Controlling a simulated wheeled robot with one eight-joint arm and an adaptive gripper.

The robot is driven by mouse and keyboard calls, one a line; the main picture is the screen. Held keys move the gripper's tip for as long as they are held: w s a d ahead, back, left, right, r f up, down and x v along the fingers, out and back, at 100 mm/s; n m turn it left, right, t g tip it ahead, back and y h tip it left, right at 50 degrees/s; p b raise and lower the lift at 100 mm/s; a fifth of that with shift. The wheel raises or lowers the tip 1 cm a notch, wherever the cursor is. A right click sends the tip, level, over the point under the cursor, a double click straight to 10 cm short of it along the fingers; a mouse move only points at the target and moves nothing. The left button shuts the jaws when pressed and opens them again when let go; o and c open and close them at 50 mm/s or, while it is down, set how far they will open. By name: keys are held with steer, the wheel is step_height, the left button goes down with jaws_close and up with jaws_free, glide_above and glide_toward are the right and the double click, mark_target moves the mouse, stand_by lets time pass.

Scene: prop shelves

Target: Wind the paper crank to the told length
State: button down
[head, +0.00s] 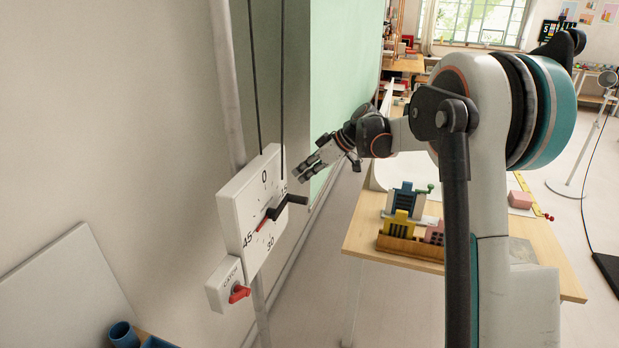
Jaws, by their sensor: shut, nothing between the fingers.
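The crank unit is a white dial box (238,208) on a pole at the left, marked 0, 15, 30 and 45. A black crank handle (290,201) sticks out from its face towards the right. A red pointer (262,224) aims down-left, roughly towards the 45. A smaller white box (222,288) below carries a red knob (239,293) and a small label that is hard to read. My gripper (304,172) is shut and empty, in the air just above and right of the crank handle, apparently apart from it. The 15 is partly hidden by the handle.
Two dark cords (282,90) rise from the dial box, close to my gripper. A wooden table (358,235) with toy-like blocks (403,205) stands to the right, behind my arm. A pale green backdrop (340,75) hangs behind. A blue cup (122,334) is at lower left.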

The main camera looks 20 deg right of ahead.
steer(key=v, duration=1)
steer(key=shift+w+d+p, duration=0.15)
steer(key=shift+w+p, duration=0.1)
steer(key=shift+p, duration=0.1)
